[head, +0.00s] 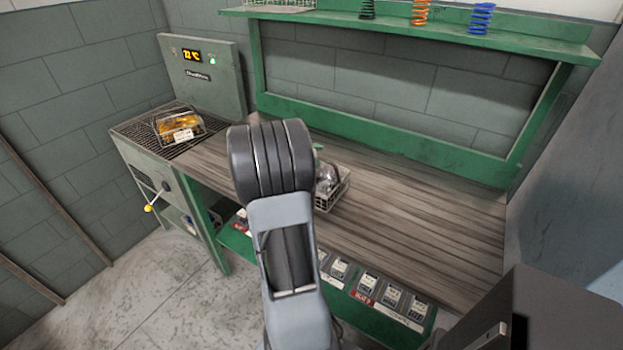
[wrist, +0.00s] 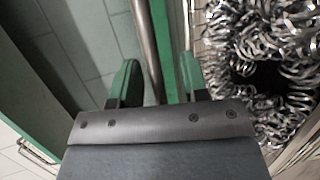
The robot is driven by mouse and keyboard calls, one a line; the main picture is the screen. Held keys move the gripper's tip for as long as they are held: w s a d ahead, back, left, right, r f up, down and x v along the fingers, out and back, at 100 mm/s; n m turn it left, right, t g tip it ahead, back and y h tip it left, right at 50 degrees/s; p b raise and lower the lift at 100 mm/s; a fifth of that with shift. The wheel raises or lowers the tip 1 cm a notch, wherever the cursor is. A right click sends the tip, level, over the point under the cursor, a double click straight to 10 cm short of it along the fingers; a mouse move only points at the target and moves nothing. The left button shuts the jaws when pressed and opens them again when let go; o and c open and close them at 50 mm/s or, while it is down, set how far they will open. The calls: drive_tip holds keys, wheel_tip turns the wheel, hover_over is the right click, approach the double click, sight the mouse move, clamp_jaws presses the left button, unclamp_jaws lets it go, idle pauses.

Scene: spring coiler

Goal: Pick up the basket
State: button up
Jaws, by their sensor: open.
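A wire basket (head: 341,190) stands on the wooden workbench, partly hidden behind my arm in the head view. In the wrist view, curly silver metal shavings (wrist: 270,75) fill the basket at the right. My gripper (wrist: 157,80) has two green fingers set apart. A grey metal rod (wrist: 147,45) passes through the gap between them, apparently the basket's handle. The fingers do not visibly press on it. A second wire basket (head: 180,128), with orange-yellow contents and a white label, sits on the grate of the machine at the left.
The grey-green machine (head: 203,75) has a lit display and a yellow-knobbed lever (head: 150,208). A green shelf (head: 440,20) above the bench carries several coloured springs. Labelled bins (head: 368,285) line the lower shelf. The bench's right part (head: 430,225) is clear.

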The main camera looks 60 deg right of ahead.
drive_tip(key=shift+s+d+f, duration=0.1)
drive_tip(key=shift+d, duration=0.2)
clamp_jaws()
idle(1.3)
